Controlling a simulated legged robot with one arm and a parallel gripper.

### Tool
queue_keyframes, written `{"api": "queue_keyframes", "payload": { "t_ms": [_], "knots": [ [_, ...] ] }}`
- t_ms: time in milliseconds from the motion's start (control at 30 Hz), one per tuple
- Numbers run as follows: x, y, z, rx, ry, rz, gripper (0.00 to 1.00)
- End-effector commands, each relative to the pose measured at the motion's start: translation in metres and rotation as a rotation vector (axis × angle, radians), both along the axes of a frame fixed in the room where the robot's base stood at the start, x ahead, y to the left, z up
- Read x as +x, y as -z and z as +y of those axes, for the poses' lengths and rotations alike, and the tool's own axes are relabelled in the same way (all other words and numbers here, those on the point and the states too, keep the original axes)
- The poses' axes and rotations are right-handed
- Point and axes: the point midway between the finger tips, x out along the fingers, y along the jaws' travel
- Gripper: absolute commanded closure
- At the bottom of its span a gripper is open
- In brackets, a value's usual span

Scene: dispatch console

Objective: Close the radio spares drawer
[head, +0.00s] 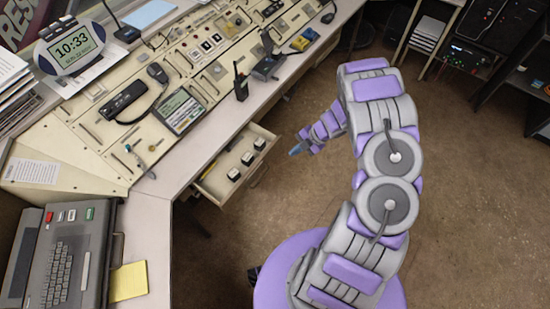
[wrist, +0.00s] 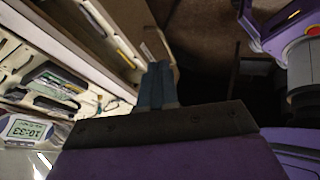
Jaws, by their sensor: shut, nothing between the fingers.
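The radio spares drawer (head: 225,181) is pulled out from under the console's front edge in the head view. It holds several small dark items with white tops and a yellow pencil-like item at its left side. My gripper (head: 296,151) is to the right of the drawer's front, apart from it in the head view. In the wrist view my gripper (wrist: 157,82) has its blue-grey fingers together with nothing between them. Part of a pale drawer-like edge (wrist: 150,50) shows beyond the fingertips there; I cannot tell whether they touch it.
The console (head: 165,100) runs along the left with a radio (head: 241,82), a handset (head: 124,102) and a clock (head: 72,50). A keyboard unit (head: 65,255) stands at the lower left. Shelves with equipment (head: 466,55) are at the upper right.

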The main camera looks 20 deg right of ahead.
Motion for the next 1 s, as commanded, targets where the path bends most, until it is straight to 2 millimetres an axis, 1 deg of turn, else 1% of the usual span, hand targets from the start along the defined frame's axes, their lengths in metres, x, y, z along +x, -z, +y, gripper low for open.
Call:
{"api": "queue_keyframes", "payload": {
  "t_ms": [167, 267, 500, 633, 800, 1000],
  "knots": [
    [0.000, 0.012, 0.011, 0.009, -0.012, 0.005, 1.00],
    [0.002, 0.025, 0.019, 0.007, -0.012, 0.005, 1.00],
    [0.009, 0.064, 0.046, 0.010, -0.011, 0.006, 1.00],
    [0.014, 0.082, 0.060, 0.008, -0.009, 0.003, 1.00],
    [0.035, 0.081, 0.074, 0.005, -0.009, -0.003, 1.00],
    [0.046, 0.080, 0.082, 0.005, -0.009, 0.000, 1.00]
  ]
}}
